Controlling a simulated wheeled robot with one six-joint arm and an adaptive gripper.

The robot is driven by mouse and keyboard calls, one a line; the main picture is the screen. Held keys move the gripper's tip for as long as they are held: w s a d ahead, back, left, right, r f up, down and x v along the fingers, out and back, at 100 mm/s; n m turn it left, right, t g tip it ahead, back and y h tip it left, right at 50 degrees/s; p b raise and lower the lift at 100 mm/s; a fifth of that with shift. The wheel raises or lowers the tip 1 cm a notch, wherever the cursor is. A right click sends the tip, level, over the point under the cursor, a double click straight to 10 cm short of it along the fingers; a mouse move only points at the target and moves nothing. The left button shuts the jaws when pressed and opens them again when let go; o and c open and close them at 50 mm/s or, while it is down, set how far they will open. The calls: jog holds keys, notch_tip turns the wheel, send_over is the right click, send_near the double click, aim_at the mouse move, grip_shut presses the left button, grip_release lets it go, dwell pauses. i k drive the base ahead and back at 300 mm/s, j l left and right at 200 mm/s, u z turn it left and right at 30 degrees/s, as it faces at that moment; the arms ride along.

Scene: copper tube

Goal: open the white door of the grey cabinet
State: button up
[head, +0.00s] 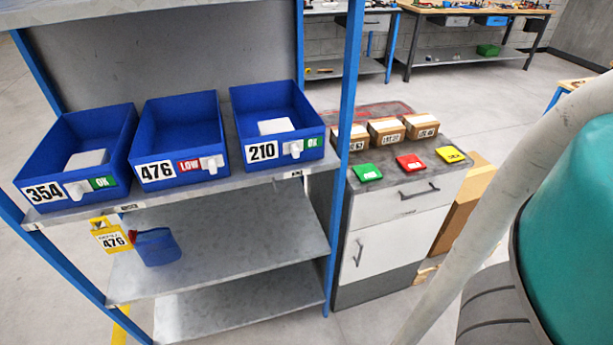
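The grey cabinet (350,299) stands right of the blue-framed shelf. Its white door (402,243) is on the lower front and looks shut. A dark upright handle (359,253) sits near the door's left edge. Above the door is a drawer (397,203) with a dark level handle (420,191), and it looks shut. The shelf's blue post stands close beside the cabinet's left side. My gripper is not in view. Parts of my arm fill the right side of the picture, in front of and to the right of the cabinet.
Three cardboard boxes (386,131) and green, red and yellow cards (411,162) sit on the cabinet top. The shelf (230,236) holds three blue bins (181,139). Cardboard (465,200) leans at the cabinet's right. Floor shows in front of the cabinet.

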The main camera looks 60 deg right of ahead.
aim_at(378, 248)
jog(key=k+l+z, duration=0.35)
jog(key=k+l, duration=0.3)
jog(key=k, duration=0.1)
